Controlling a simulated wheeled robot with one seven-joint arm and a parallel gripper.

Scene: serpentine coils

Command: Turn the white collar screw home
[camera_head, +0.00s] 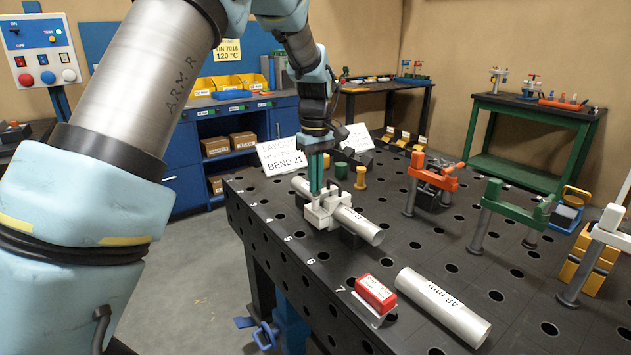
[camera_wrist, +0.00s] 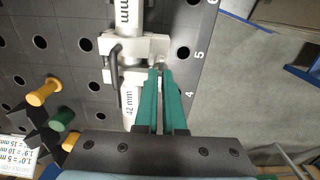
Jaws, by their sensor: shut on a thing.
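The white collar (camera_head: 322,212) sits around a silver tube (camera_head: 360,224) that lies on the black perforated table. It also shows in the wrist view (camera_wrist: 112,44), with a dark handle-like bar across it. My gripper (camera_head: 318,190) comes down from above with its green fingers at the collar. In the wrist view the fingertips (camera_wrist: 160,70) are close together at the collar's right side, shut on a small part there. That part, at the screw's place, is mostly hidden between the fingers. I cannot see how far the screw sits in.
A loose 48 mm tube (camera_head: 443,307) and a red box (camera_head: 375,293) lie nearer on the table. Orange (camera_head: 434,178) and green (camera_head: 508,212) stands are at the right. Yellow and green pegs (camera_head: 360,177) and a BEND 21 sign (camera_head: 281,156) are behind the collar.

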